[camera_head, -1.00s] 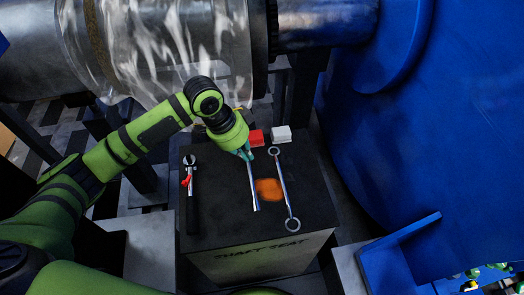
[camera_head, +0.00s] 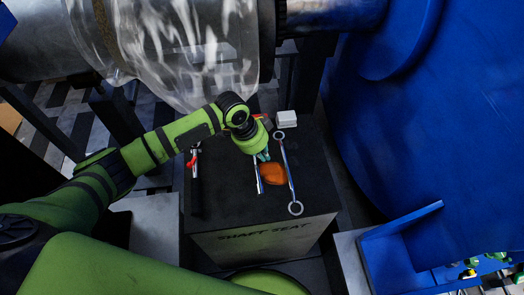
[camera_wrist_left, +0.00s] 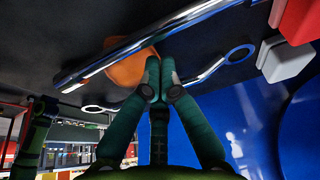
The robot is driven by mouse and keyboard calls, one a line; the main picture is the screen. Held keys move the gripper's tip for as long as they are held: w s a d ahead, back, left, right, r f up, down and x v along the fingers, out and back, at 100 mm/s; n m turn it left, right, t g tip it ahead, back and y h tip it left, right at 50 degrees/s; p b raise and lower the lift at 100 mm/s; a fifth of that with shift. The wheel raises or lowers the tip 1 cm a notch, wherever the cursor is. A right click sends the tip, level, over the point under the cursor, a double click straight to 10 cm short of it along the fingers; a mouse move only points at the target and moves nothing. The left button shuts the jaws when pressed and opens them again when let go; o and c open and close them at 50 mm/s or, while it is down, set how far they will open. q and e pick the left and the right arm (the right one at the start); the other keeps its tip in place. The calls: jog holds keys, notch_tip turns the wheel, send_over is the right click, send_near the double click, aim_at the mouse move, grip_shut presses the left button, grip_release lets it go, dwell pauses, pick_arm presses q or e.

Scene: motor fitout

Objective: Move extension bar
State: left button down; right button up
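The extension bar (camera_head: 259,181) is a slim chrome rod lying on the black top of the shaft seat box. In the left wrist view it runs diagonally as a shiny rod (camera_wrist_left: 100,68). My left gripper (camera_head: 263,157) is over the box at the bar's far part. In the wrist view its teal fingertips (camera_wrist_left: 159,66) are close together near the bar and beside an orange lump (camera_wrist_left: 128,70). I see nothing clearly held between them. The gripper hides the bar's far end in the head view. My right gripper is not in view.
A double-ring wrench (camera_head: 288,172) lies right of the bar, with the orange lump (camera_head: 272,173) between. A ratchet with a red part (camera_head: 194,168) lies at left. A white block (camera_head: 286,119) and red block stand at the back. The box's front top (camera_head: 235,212) is clear.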

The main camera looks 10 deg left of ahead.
pick_arm(q)
jog(key=shift+s+a+r, duration=0.1)
jog(key=shift+a, duration=0.05)
jog(key=s+a+p, duration=0.1)
jog(key=a, duration=0.2)
jog(key=s+a+p, duration=0.2)
jog(key=a, duration=0.1)
jog(key=s+a+p, duration=0.1)
jog(key=a+p, duration=0.1)
jog(key=a, duration=0.2)
jog(key=shift+s+a, duration=0.1)
jog(key=shift+s, duration=0.05)
jog(key=shift+s+a, duration=0.1)
jog(key=shift+a, duration=0.2)
jog(key=shift+a+r, duration=0.15)
jog(key=shift+r, duration=0.15)
jog(key=v, duration=1.1)
